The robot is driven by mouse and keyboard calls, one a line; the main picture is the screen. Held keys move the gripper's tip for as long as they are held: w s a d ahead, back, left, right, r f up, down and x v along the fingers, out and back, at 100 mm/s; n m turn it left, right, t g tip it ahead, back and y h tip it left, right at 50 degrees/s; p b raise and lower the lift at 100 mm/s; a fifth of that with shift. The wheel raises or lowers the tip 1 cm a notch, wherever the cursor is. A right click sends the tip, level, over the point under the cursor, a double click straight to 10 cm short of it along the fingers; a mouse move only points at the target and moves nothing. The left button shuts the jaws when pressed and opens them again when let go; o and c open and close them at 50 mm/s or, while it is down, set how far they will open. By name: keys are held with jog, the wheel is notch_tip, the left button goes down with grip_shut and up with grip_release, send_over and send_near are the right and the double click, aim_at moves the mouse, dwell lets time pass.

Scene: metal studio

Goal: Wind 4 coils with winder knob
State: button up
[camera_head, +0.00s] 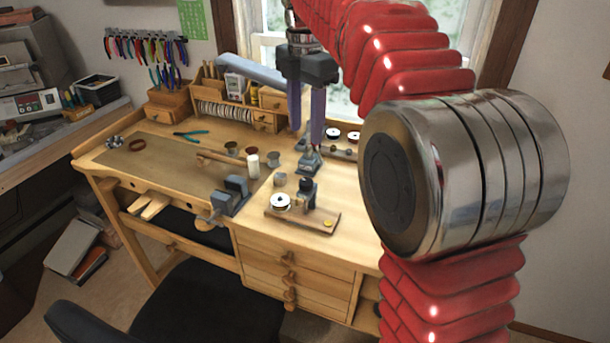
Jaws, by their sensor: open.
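A small winder (306,192) with a dark upright top stands on a wooden board (302,220) at the desk's front right. A white-topped spool (280,201) sits on the board's left, and a small yellow disc (328,223) lies at its right end. I cannot clearly tell which part is the winder knob, or see any wound coils. My gripper (305,138) hangs downward with its two bluish fingers apart and empty. In the picture it is above and behind the winder. A grey metal tool (309,160) stands just below the fingertips; I see no clear contact.
A grey vise (232,194) is clamped at the desk's front edge. Small cups, a white cylinder (253,166) and a wooden rod (222,158) lie left of the winder. More spools (333,134) stand behind. The left desktop is mostly clear. A black chair (205,305) stands in front.

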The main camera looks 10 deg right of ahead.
aim_at(306, 181)
notch_tip(306, 181, down, 14)
jog(key=shift+r, duration=0.1)
dwell(0.8)
jog(key=shift+c, duration=0.2)
jog(key=c, duration=1)
jog(key=shift+m, duration=0.4)
